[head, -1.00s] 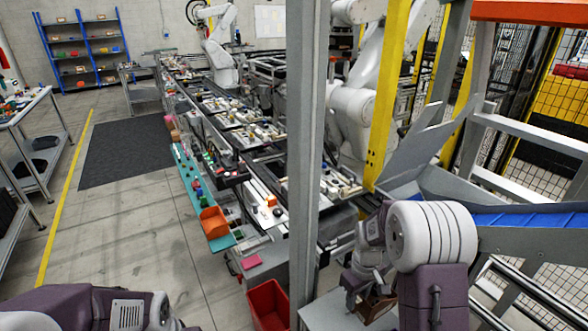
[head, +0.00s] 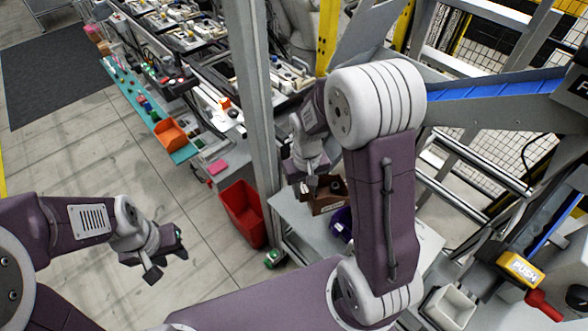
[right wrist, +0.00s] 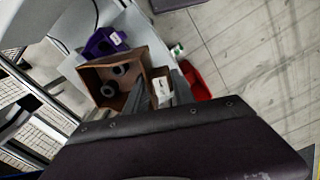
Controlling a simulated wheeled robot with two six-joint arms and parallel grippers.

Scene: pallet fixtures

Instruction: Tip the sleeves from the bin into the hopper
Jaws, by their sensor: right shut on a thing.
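The brown open bin (head: 328,203) is over the small grey table, and the right wrist view shows its inside wall (right wrist: 138,67) with several dark grey sleeves (right wrist: 109,89) lying in it. My right gripper (head: 314,186) is shut on the bin's wall; its fingers (right wrist: 165,92) straddle that wall in the right wrist view. I cannot tell whether the bin touches the table. My left gripper (head: 167,264) is open and empty above the floor at the left. Grey sloped metal panels (head: 362,38) beside the blue belt may be the hopper.
A purple bin (head: 342,222) stands on the grey table (head: 291,212) close to the brown bin. A red bin (head: 243,212) is on the floor to the left. A grey post (head: 256,110) rises beside the table. The blue conveyor belt (head: 490,91) is at the right.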

